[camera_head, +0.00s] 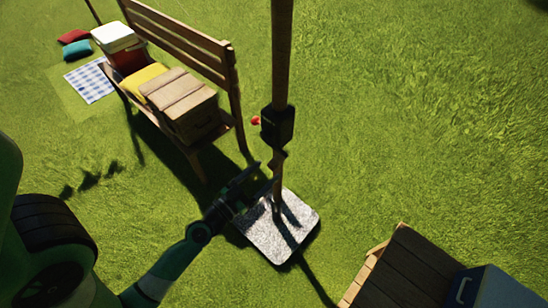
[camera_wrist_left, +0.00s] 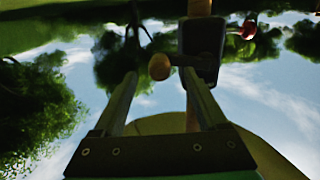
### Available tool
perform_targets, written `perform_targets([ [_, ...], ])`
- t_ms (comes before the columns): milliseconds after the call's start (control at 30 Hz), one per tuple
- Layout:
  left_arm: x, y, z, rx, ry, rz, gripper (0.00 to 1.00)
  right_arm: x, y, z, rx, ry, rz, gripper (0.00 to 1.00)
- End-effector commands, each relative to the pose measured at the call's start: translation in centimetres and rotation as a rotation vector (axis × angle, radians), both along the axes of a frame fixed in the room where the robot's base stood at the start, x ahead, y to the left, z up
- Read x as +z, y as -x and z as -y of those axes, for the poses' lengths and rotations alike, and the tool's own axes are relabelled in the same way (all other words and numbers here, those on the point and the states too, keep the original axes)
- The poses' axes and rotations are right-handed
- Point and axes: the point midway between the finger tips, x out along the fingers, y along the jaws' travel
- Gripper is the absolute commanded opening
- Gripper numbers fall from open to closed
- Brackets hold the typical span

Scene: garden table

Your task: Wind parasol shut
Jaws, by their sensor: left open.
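The parasol's wooden pole (camera_head: 282,60) rises from a speckled stone base (camera_head: 270,240). A dark crank box (camera_head: 277,125) is fixed on the pole and also shows in the left wrist view (camera_wrist_left: 203,45). A tan knob (camera_wrist_left: 159,67) on a short crank arm sticks out from the box. My left gripper (camera_head: 264,174) is open, below the box and beside the pole in the head view. In the left wrist view its fingers (camera_wrist_left: 160,74) stand either side of the knob; contact cannot be told. A yellowish curved surface (camera_wrist_left: 150,124), apparently the canopy, is partly hidden. My right gripper is not in view.
A red ball (camera_wrist_left: 249,28) shows by the box, also in the head view (camera_head: 255,120). A dark slatted table (camera_head: 400,270) with a blue box (camera_head: 490,288) is lower right. Grass at right is clear.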

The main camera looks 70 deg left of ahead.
Motion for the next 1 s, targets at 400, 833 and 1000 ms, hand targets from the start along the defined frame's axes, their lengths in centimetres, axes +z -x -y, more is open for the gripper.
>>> perform_targets([
  [400, 0.1, -4.2, -1.9, 0.0, 0.0, 0.001, 0.75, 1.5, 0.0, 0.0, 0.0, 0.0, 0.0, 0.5],
  [833, 0.0, -4.6, -2.1, 0.0, 0.0, 0.0, 0.62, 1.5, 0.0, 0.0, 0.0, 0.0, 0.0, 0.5],
  [1000, 0.0, -4.5, -2.1, 0.0, 0.0, 0.0, 0.32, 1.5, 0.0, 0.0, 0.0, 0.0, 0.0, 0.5],
])
